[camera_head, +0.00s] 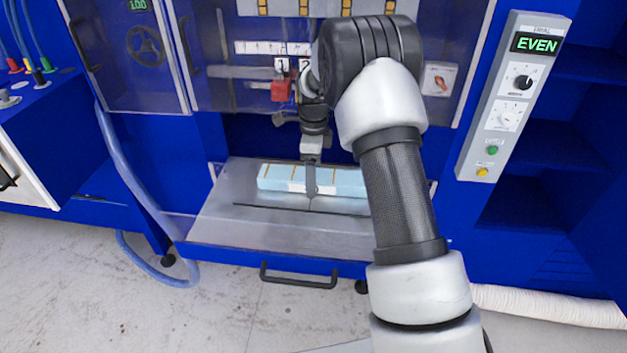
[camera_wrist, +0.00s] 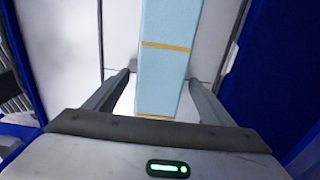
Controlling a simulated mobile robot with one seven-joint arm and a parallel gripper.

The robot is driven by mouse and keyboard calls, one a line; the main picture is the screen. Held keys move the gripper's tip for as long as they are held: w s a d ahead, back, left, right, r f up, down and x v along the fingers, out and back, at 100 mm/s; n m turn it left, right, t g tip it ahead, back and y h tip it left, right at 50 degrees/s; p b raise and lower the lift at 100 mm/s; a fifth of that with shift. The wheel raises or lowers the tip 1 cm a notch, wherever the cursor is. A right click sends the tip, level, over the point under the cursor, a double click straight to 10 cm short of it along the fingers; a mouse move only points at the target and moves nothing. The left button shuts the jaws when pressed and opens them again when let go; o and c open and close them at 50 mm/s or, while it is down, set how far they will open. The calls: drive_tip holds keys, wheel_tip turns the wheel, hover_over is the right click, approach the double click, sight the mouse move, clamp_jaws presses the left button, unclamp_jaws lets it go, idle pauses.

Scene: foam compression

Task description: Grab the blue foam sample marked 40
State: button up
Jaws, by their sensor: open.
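A long light-blue foam block (camera_head: 276,176) with thin yellow bands lies on the grey metal tray of the blue machine. A white label shows on its front side, but I cannot read a number on it. My gripper (camera_head: 311,190) points down at the block's left-middle part, and my arm hides the block's right end. In the wrist view the foam block (camera_wrist: 166,70) runs between the two fingers of my gripper (camera_wrist: 160,76). The fingers are open, one on each side, with a gap visible beside the foam.
The grey tray (camera_head: 225,222) has bare room in front of the foam. A clear panel with a red part (camera_head: 281,91) stands behind my gripper. A control box (camera_head: 508,100) reading EVEN is at the right. A black handle (camera_head: 299,278) is on the front below the tray.

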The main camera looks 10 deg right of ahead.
drive_tip(key=shift+f, duration=0.2)
drive_tip(key=c, duration=1.1)
drive_tip(key=shift+r, duration=0.1)
drive_tip(key=shift+c, duration=0.2)
